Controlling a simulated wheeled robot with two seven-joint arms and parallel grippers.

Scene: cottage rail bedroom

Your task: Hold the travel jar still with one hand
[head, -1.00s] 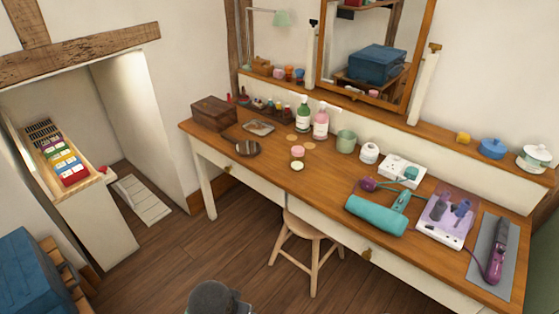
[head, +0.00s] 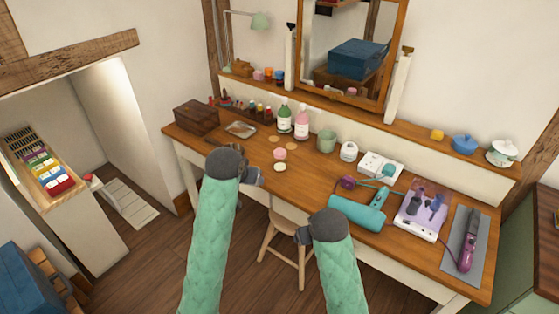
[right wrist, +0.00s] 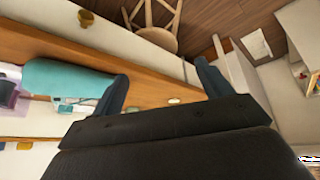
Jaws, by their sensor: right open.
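A small pink jar (head: 280,154) stands on the dressing table (head: 310,172), with a pale round disc (head: 280,167) just in front of it. I cannot tell for sure which pot is the travel jar; a white lidded jar (head: 348,151) stands further right. My left gripper (head: 254,176) is at the table's front edge, left of and nearer than the pink jar; its jaws are too small to read. My right gripper (head: 303,236) is in front of the table, above the stool. In the right wrist view the right gripper (right wrist: 160,82) is open and empty.
Green and pink pump bottles (head: 293,120) and a green cup (head: 326,141) stand behind. A stool (head: 288,248) is below the front edge.

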